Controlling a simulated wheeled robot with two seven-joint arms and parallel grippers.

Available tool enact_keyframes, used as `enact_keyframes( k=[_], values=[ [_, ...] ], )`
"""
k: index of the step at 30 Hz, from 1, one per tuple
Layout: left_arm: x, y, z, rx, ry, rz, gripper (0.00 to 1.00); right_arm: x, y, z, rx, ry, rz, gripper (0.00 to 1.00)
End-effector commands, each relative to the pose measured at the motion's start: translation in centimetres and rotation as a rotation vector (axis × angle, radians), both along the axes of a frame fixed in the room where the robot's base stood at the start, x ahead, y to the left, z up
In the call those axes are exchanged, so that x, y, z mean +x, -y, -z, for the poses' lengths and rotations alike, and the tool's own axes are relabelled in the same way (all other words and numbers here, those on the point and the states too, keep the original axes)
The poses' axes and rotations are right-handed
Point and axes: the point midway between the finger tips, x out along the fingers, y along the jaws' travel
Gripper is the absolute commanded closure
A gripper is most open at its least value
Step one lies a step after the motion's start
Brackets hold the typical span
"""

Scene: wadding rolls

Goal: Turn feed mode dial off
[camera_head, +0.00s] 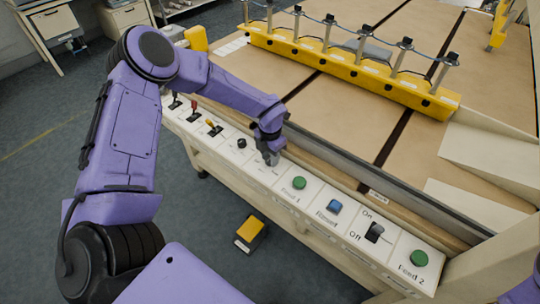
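My purple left arm reaches over a pale control panel (345,212) that runs along the machine's front edge. My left gripper (271,159) points down at the panel, between a black round knob (241,143) on its left and a green button (299,183) on its right. The gripper covers the panel spot beneath it, so a dial there may be hidden. I cannot tell whether its fingers are open, shut or touching anything. The label by the knob is too small to read, so I cannot tell which control is the feed mode dial. My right gripper is out of view.
Several levers (194,108) stand at the panel's left end. To the right are a blue button (334,207), a black On/Off switch (374,232) and the green Feed 2 button (419,258). A yellow bar with posts (345,70) crosses the machine top. A yellow pedal (251,232) lies on the floor.

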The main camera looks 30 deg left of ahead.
Motion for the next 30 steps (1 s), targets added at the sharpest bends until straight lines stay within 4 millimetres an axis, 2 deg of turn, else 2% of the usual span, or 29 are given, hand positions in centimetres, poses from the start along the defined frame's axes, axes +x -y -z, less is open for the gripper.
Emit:
enact_keyframes(
  k=[1,2,14,20,30],
  values=[
    [-0.01,0.03,-0.01,-0.001,0.0,0.0,0.85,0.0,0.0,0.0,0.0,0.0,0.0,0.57],
    [-0.02,0.03,-0.01,-0.001,0.0,0.0,0.95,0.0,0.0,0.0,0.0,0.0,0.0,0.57],
    [-0.06,0.03,-0.02,-0.002,-0.001,0.055,0.96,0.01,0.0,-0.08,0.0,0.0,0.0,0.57],
    [-0.05,0.01,-0.05,-0.002,-0.001,0.181,0.96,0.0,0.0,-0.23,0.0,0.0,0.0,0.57],
    [-0.05,0.0,-0.1,-0.003,-0.001,0.495,0.96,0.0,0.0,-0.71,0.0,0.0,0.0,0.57]
  ],
)
